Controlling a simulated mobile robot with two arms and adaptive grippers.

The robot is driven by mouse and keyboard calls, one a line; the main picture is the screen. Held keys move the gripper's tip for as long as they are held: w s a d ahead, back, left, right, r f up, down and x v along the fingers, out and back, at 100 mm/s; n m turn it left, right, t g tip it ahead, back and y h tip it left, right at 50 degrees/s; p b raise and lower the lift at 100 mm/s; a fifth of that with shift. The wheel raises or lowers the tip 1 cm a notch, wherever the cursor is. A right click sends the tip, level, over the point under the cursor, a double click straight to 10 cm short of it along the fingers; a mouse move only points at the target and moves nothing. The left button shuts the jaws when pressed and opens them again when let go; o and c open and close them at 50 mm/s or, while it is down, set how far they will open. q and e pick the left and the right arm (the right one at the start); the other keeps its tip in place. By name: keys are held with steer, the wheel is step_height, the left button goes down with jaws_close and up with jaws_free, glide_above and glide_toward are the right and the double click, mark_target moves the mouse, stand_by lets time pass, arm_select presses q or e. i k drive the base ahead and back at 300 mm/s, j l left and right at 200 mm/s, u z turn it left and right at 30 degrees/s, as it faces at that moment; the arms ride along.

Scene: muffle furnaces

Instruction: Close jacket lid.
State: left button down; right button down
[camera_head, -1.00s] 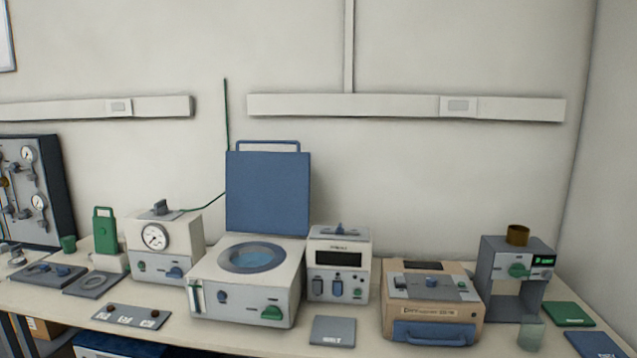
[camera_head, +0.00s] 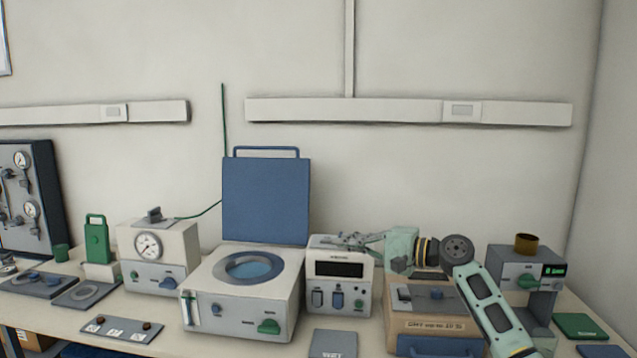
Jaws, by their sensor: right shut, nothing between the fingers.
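The blue jacket lid (camera_head: 265,200) stands upright, open, at the back of a white jacket unit (camera_head: 240,305). A blue handle loop (camera_head: 266,150) runs along the lid's top edge. A grey ring surrounds the round well (camera_head: 250,269) in the unit's top, with blue inside. My right gripper (camera_head: 345,240) is shut and empty. It reaches in from the right and appears over the top of the display box, to the right of the lid and apart from it. My left gripper is not in view.
The white display box (camera_head: 341,285) stands just right of the jacket unit. A gauge box (camera_head: 158,255) is on its left. A tan box (camera_head: 432,325) sits below my right arm, and a grey stand (camera_head: 524,275) is at right. The wall above the lid is clear below the rail (camera_head: 350,111).

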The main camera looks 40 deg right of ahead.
mark_target(265, 200)
steer(key=i+l, duration=0.65)
steer(key=l, duration=0.3)
steer(key=i+l, duration=0.7)
steer(key=l, duration=0.2)
